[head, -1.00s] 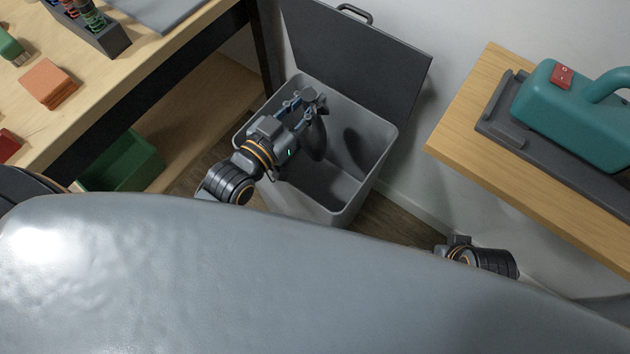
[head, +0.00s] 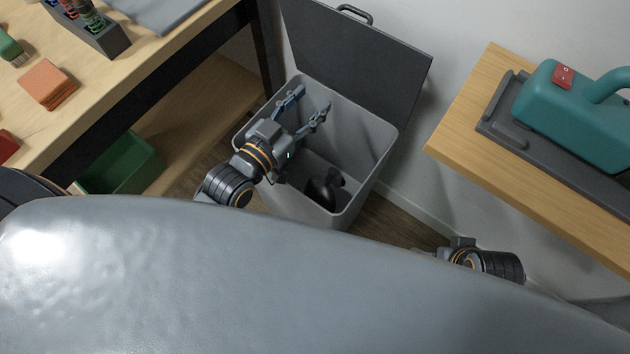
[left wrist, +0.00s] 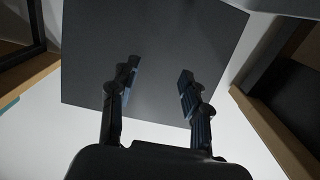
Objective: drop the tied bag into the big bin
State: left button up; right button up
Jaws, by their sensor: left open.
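The big bin (head: 378,163) is a grey open box on the floor with its dark lid (head: 355,55) raised against the wall. The tied bag (head: 323,190) is black and lies inside the bin, low down towards the near right side. My left gripper (head: 306,101) is open and empty over the bin's left part, apart from the bag. In the left wrist view its two spread fingers (left wrist: 158,85) show in front of the dark lid (left wrist: 155,40), with nothing between them. My right arm shows at the lower right, but its fingers are hidden.
A wooden workbench (head: 150,80) with an orange block stack (head: 47,84) stands at the left, a green crate (head: 125,165) below it. A wooden table (head: 470,150) with a teal machine (head: 575,115) stands at the right. My grey body covers the foreground.

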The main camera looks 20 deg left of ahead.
pick_arm(q)
jog(key=v, duration=1.1)
jog(key=shift+s, duration=0.4)
jog(key=shift+a+r, duration=0.1)
jog(key=shift+a, duration=0.05)
